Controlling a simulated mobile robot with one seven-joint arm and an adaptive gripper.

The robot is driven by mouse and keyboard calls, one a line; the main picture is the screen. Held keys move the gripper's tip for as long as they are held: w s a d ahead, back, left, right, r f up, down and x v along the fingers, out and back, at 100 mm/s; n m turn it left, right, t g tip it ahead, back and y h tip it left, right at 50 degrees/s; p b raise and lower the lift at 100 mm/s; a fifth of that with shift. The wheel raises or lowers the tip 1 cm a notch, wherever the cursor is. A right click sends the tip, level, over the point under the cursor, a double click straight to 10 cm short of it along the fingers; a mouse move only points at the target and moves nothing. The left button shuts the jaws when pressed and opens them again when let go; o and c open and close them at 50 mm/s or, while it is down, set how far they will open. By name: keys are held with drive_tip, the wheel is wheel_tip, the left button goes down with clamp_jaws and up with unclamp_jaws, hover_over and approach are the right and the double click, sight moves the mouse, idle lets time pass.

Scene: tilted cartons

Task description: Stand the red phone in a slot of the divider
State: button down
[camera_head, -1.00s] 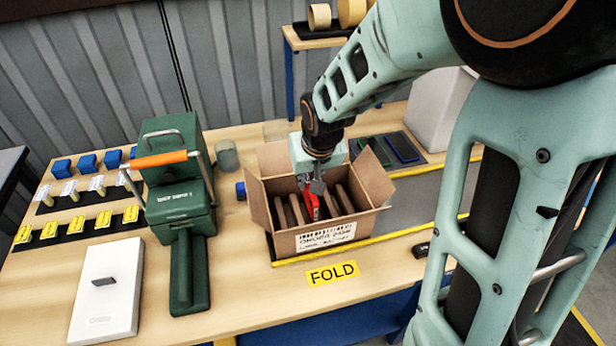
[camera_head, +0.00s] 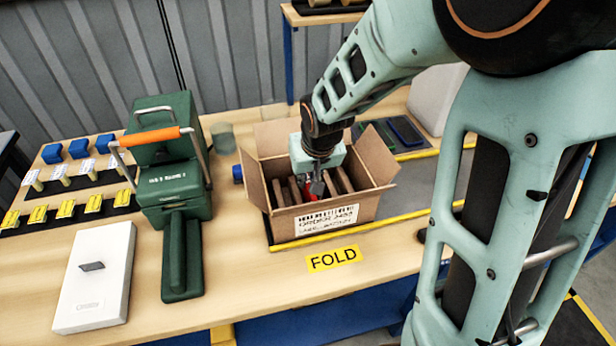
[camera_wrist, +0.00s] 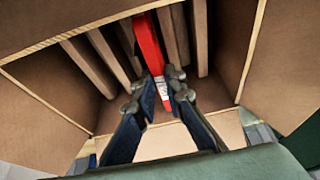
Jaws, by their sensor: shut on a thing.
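The red phone (camera_wrist: 150,52) is upright between my gripper's fingers (camera_wrist: 165,85) in the wrist view, inside the carton. In the head view only a small red part of the phone (camera_head: 307,188) shows beside my gripper (camera_head: 316,186). My gripper is shut on the phone. The divider's brown upright slats (camera_wrist: 182,38) stand on both sides of the phone, and the phone is down among them. I cannot tell whether its lower end touches the floor. The open carton (camera_head: 310,236) stands on the bench with its flaps spread.
A green machine (camera_head: 178,205) with an orange handle stands left of the carton. A white box (camera_head: 95,275) lies at the front left. Blue and yellow items line the far left. A tray with flat phones (camera_head: 405,131) lies behind the carton. The bench front is clear around the FOLD label (camera_head: 334,259).

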drive_tip(key=shift+f, duration=0.3)
drive_tip(key=c, duration=1.9)
unclamp_jaws()
drive_tip(key=shift+v, duration=3.8)
wheel_tip(320, 180, up, 7)
drive_tip(key=p, duration=0.5)
